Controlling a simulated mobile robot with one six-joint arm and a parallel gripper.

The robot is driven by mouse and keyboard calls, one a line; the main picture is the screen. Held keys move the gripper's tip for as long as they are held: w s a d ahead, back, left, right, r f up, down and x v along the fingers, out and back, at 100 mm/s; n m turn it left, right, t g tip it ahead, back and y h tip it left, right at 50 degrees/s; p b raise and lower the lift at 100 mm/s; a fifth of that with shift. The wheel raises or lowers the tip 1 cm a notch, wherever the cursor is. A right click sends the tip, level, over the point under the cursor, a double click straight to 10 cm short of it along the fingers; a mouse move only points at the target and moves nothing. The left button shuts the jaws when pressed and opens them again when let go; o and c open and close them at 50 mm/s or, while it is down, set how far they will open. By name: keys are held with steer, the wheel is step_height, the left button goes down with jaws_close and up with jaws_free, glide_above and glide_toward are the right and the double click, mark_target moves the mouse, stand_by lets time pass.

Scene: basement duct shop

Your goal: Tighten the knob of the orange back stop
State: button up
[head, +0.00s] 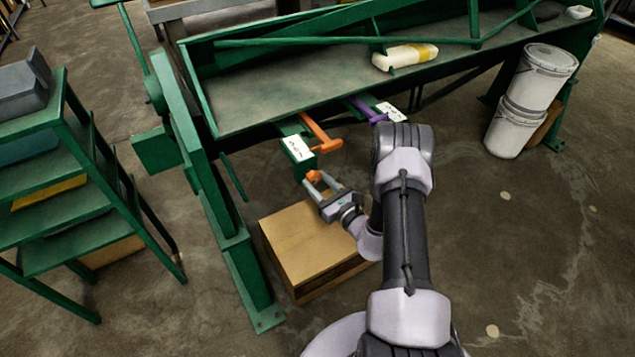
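The orange back stop (321,134) is a T-shaped orange bar at the front edge of the green machine, beside a white label plate (297,148). Its orange knob (314,176) shows below the plate. My gripper (318,179) is at the knob, with its two fingers apart and the orange between or just at their tips. The fingers partly hide the knob, and I cannot tell whether they press on it.
A purple back stop (367,109) with its own label plate (391,112) is to the right. A cardboard box (300,240) stands below my gripper. The machine's green leg (240,250) is left. White buckets (515,125) stand right; the floor at right is mostly clear.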

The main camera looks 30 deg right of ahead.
steer(key=c, duration=0.4)
steer(key=shift+m, duration=0.3)
steer(key=m, duration=0.5)
steer(key=shift+f+m+t, duration=0.15)
steer(key=shift+m+t, duration=0.15)
steer(key=shift+m, duration=0.1)
steer(key=m, duration=0.3)
steer(key=m+h, duration=0.1)
steer(key=m, duration=0.1)
steer(key=shift+a+m+t, duration=0.15)
steer(key=shift+m+t, duration=0.15)
steer(key=shift+m, duration=0.1)
steer(key=m+h, duration=0.1)
steer(key=m, duration=0.6)
steer(key=shift+p, duration=0.4)
steer(key=m+h, duration=0.1)
steer(key=m, duration=0.5)
steer(key=shift+a+p, duration=0.1)
steer(key=shift+p, duration=0.3)
steer(key=shift+m, duration=0.4)
